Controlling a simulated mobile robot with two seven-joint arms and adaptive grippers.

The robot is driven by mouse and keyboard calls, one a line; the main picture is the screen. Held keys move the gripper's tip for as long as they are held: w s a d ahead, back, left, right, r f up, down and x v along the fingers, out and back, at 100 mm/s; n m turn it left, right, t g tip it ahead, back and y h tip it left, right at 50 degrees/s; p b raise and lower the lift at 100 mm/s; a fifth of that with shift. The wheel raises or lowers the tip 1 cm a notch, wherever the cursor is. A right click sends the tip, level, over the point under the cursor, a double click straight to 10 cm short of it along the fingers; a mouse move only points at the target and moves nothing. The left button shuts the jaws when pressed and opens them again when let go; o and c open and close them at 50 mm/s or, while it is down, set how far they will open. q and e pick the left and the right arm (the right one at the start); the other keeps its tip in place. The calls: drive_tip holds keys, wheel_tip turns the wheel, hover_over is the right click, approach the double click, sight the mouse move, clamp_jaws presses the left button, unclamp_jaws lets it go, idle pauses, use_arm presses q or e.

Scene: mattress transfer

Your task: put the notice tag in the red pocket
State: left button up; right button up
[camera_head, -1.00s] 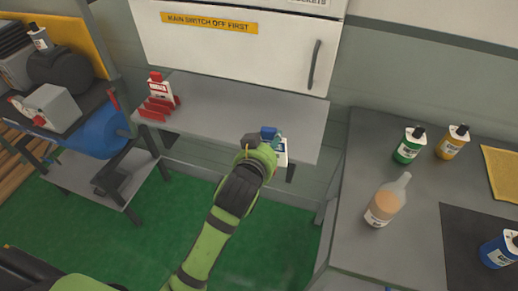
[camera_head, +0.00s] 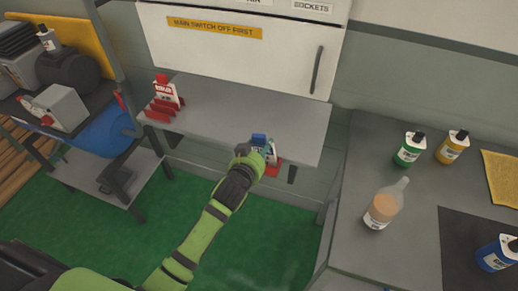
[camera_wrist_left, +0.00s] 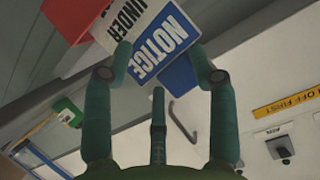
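The notice tag (camera_wrist_left: 158,42) is white and blue, with NOTICE and UNDER readable in the left wrist view. In the head view the tag (camera_head: 269,151) is at the right part of the grey shelf's front edge. My left gripper (camera_wrist_left: 162,58) has its fingertips on the two sides of the tag and appears to hold it. In the head view my left gripper (camera_head: 246,160) partly hides the tag. The red pocket (camera_head: 272,169) shows just below the tag; whether the tag is inside it is hidden. It also shows in the left wrist view (camera_wrist_left: 72,18). My right gripper is not in view.
The grey shelf (camera_head: 225,110) is clear between. A white cabinet (camera_head: 280,55) hangs above. Several bottles stand on the right-hand table (camera_head: 350,220).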

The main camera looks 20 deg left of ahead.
use_arm(q)
drive_tip(key=o, duration=0.4)
drive_tip(key=shift+f, duration=0.35)
drive_tip(key=shift+o, duration=0.2)
drive_tip(key=shift+w, duration=0.1)
drive_tip(key=shift+r, duration=0.1)
